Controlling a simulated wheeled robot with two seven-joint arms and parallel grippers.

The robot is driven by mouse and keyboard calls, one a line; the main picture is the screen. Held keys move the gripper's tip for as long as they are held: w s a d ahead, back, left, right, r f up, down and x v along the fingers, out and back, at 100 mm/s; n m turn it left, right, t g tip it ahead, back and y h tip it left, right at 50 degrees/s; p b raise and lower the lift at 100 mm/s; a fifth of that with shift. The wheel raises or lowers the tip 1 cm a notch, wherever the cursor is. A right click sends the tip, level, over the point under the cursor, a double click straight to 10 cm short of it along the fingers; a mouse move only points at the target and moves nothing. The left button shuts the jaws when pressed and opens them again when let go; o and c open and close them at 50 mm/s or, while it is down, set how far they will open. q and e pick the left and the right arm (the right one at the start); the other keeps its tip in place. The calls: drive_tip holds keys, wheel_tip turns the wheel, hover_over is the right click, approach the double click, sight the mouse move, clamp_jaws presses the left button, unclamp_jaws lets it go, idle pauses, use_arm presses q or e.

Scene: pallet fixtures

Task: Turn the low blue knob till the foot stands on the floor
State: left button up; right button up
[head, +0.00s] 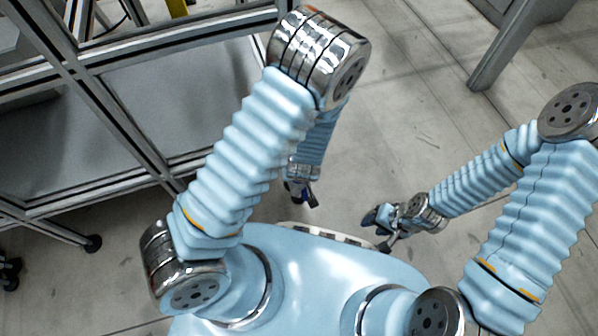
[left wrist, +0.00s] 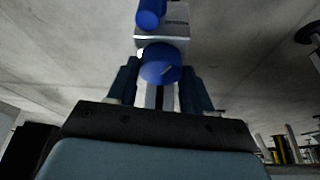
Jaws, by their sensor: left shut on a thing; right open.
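In the left wrist view a round blue knob (left wrist: 160,63) sits between the two dark fingers of my left gripper (left wrist: 158,88), which is shut on it. A pale metal block (left wrist: 165,41) with small lettering is just beyond the knob. A second blue knob (left wrist: 150,14) is at the top edge, past the block. In the head view my left gripper (head: 303,193) is small, low and partly hidden by its own arm. My right gripper (head: 378,220) is open and empty over the floor. I cannot make out the foot, or its contact with the floor.
A grey metal frame with panels (head: 150,90) fills the left of the head view, with a black foot (head: 93,243) at its lower corner. A metal leg (head: 500,55) stands at the upper right. The concrete floor (head: 420,110) between them is clear.

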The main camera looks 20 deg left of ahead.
use_arm(q)
drive_tip(key=shift+w, duration=0.1)
idle(0.3)
drive_tip(key=o, duration=1)
drive_tip(key=shift+o, duration=0.2)
drive_tip(key=p+v, duration=0.5)
drive_tip(key=v, duration=0.9)
drive_tip(key=shift+p, duration=0.35)
drive_tip(key=shift+f, duration=0.1)
